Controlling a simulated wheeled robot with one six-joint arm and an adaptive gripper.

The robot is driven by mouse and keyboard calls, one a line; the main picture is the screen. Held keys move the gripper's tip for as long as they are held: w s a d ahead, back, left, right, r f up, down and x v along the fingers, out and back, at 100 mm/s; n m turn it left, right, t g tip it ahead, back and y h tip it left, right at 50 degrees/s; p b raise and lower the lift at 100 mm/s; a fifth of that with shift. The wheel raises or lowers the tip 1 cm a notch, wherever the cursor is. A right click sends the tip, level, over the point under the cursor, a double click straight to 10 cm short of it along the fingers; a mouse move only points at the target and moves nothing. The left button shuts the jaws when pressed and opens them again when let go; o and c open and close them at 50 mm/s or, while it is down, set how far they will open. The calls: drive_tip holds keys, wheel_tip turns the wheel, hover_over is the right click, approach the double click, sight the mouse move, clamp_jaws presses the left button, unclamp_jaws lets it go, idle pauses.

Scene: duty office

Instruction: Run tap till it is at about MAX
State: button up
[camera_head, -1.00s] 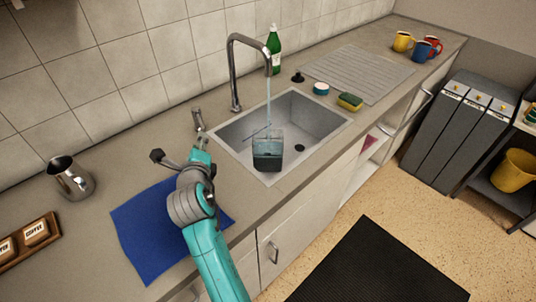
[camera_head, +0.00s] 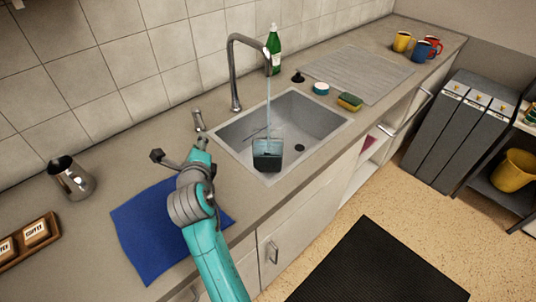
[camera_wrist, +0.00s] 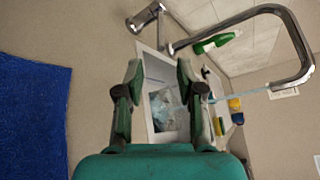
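The tap (camera_head: 234,75) arches over the sink, and a stream of water (camera_head: 268,105) falls from its spout. A clear box-shaped container (camera_head: 267,155) stands in the sink under the stream, dark with water for most of its height. Its MAX mark is too small to read. The tap's lever (camera_head: 198,120) stands on the counter left of the sink. My gripper (camera_head: 203,145) is just in front of the lever, apart from it. In the wrist view my gripper (camera_wrist: 158,78) has its fingers apart with nothing held, and the container (camera_wrist: 166,108) shows between them.
The sink (camera_head: 318,118) has a grey rim. A blue cloth (camera_head: 150,235) lies under my arm. A metal jug (camera_head: 72,178) stands at left.

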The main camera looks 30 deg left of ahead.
sight(201, 122)
idle(0.4)
drive_tip(key=shift+x, duration=0.95)
drive_tip(key=x, duration=1)
drive_tip(key=shift+w+a, duration=0.15)
drive_tip(key=shift+a, duration=0.1)
clamp_jaws()
